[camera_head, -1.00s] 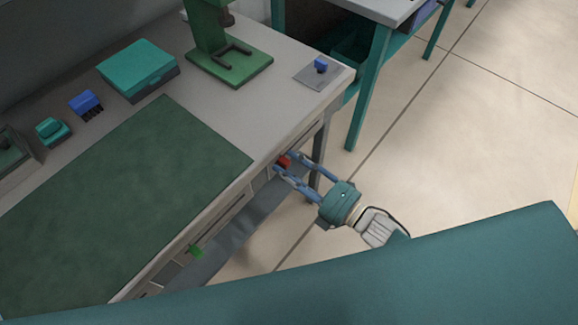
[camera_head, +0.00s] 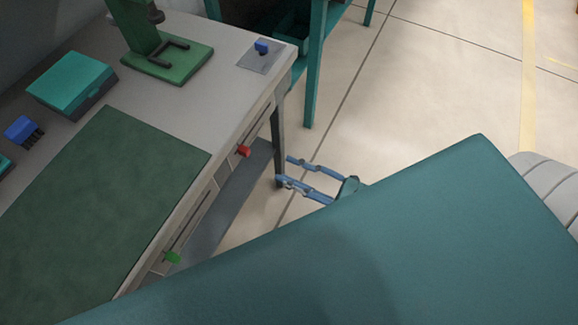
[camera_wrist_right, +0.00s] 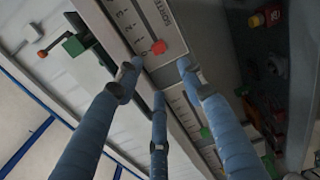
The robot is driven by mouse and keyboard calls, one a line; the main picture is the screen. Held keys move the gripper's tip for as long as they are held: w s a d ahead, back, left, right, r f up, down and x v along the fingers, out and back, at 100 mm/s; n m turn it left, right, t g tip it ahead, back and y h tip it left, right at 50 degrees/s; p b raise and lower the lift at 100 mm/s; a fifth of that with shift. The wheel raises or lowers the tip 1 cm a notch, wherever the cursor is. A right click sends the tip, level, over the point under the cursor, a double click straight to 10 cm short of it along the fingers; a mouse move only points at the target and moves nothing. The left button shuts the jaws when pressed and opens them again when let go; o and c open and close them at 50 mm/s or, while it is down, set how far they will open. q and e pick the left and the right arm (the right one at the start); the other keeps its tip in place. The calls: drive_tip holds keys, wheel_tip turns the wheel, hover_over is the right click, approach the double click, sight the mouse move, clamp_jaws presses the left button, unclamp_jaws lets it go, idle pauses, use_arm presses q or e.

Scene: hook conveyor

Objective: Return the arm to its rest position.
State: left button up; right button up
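My right gripper (camera_head: 284,170) is off the front edge of the workbench in the head view, over the floor. Its blue fingers are spread and hold nothing. The red slider knob (camera_head: 244,151) on the bench front stands apart from the fingertips, to their left. In the right wrist view the open fingers (camera_wrist_right: 157,78) point toward the bench front, and the red knob (camera_wrist_right: 158,47) shows beyond them. A large teal surface, seemingly part of my own body, hides most of my right arm. My left gripper is not in view.
The workbench (camera_head: 212,93) carries a dark green mat (camera_head: 100,190), a green stand (camera_head: 165,60), a teal box (camera_head: 70,82) and blue pieces. A green knob (camera_head: 172,257) sits lower on its front. A teal-legged table (camera_head: 314,80) stands behind.

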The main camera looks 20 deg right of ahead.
drive_tip(key=d+f+m+g+h, duration=0.1)
drive_tip(key=d+f+m+h, duration=0.25)
drive_tip(key=f, duration=0.45)
drive_tip(key=d+f+m+h, duration=0.2)
drive_tip(key=d+f+m, duration=0.2)
drive_tip(key=f, duration=0.4)
drive_tip(key=s+d+f+m+g+h, duration=0.2)
drive_tip(key=s+f+m, duration=0.2)
drive_tip(key=f, duration=0.4)
drive_tip(key=s+d+f+m+g+h, duration=0.2)
drive_tip(key=s+f+m+g, duration=0.15)
drive_tip(key=f, duration=0.55)
drive_tip(key=s+a+f+m+g, duration=0.1)
drive_tip(key=s+f+m+g, duration=0.1)
drive_tip(key=s+f, duration=0.2)
drive_tip(key=s+a+f+m+g+h, duration=0.1)
drive_tip(key=s+a+f+m+g, duration=0.1)
drive_tip(key=s, duration=0.8)
drive_tip(key=s+a+f+m+g, duration=0.1)
drive_tip(key=s+f+m+g, duration=0.1)
drive_tip(key=s+f+m, duration=0.2)
drive_tip(key=s+f, duration=0.3)
drive_tip(key=s, duration=0.1)
drive_tip(key=shift+a+g, duration=0.35)
drive_tip(key=shift+a, duration=0.05)
drive_tip(key=shift+s+f+h, duration=0.1)
drive_tip(key=shift+h, duration=0.15)
drive_tip(key=shift+c, duration=1)
